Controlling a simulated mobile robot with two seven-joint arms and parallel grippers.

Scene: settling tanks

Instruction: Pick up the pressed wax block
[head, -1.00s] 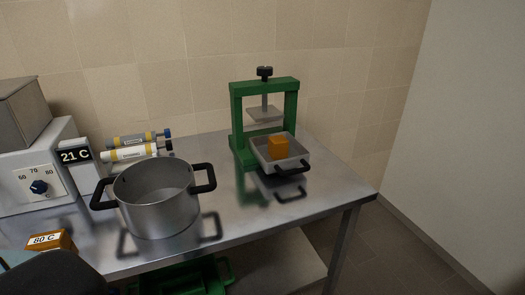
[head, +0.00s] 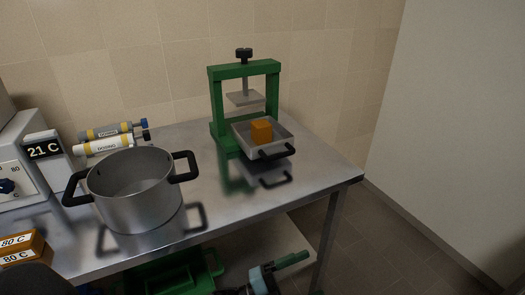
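The wax block (head: 261,131) is a small orange cube. It sits in the shallow grey metal tray (head: 284,137) of the green press (head: 215,103). The press plate (head: 244,97) is raised clear above the block. My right gripper (head: 311,275) comes in at the bottom edge, below and in front of the table, with green fingers apart and nothing seen between them; it is partly cut off by the frame. My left gripper is not in view.
The steel table (head: 325,178) holds a large pot (head: 140,205) with black handles, left of the press. Labelled cylinders (head: 105,145) lie behind it. Orange blocks marked 80 C (head: 18,250) and a 21 C display (head: 43,150) are at left. A green crate (head: 165,275) sits underneath.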

